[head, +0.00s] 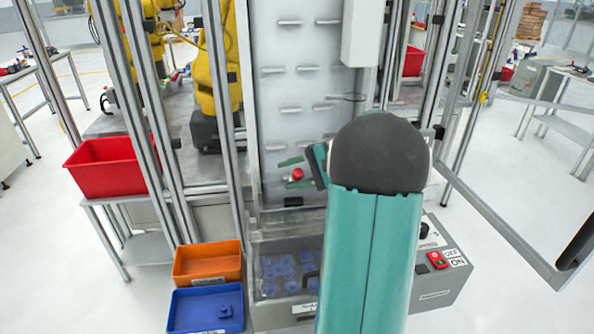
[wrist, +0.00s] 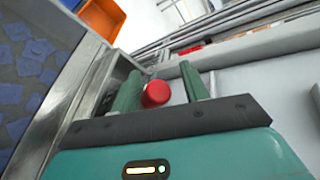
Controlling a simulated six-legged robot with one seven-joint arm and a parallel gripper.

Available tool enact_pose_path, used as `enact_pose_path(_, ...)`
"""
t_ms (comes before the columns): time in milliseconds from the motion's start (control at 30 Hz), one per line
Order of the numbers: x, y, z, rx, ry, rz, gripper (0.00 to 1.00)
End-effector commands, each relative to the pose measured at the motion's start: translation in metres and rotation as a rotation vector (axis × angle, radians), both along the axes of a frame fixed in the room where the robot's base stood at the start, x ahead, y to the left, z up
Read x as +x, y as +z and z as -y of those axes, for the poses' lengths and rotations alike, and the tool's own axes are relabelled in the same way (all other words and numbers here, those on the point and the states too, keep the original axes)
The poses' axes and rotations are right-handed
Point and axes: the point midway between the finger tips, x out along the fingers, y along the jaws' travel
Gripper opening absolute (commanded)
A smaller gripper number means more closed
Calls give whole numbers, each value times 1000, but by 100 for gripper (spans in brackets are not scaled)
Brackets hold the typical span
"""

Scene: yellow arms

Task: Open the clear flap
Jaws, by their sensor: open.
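The clear flap (head: 262,248) appears to lie over a bin of blue pieces (head: 278,270), low at the centre of the head view; I cannot tell if it is fully shut. A dark handle (head: 311,282) shows near its right side, partly hidden by my arm. In the wrist view the blue pieces (wrist: 35,62) are at the left, beside a metal frame edge. My gripper (head: 291,172) is open above the flap, with green fingers apart; they also show in the wrist view (wrist: 160,88). A red round knob-like thing (wrist: 155,93) appears between the fingers; contact is unclear.
An orange tray (head: 208,262) and a blue tray (head: 205,310) stand left of the bin. A red switch (head: 438,260) is on a grey box at the right. A tall pegged panel (head: 298,80) rises behind. Metal posts flank the station.

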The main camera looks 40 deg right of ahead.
Motion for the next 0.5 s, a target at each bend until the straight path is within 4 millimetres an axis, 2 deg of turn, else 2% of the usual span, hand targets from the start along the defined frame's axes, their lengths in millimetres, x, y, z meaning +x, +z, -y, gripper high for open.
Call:
enact_pose_path(133,-1,26,0,-6,-1,4,45)
enact_pose_path(500,-48,86,-33,-3,-2,3,45)
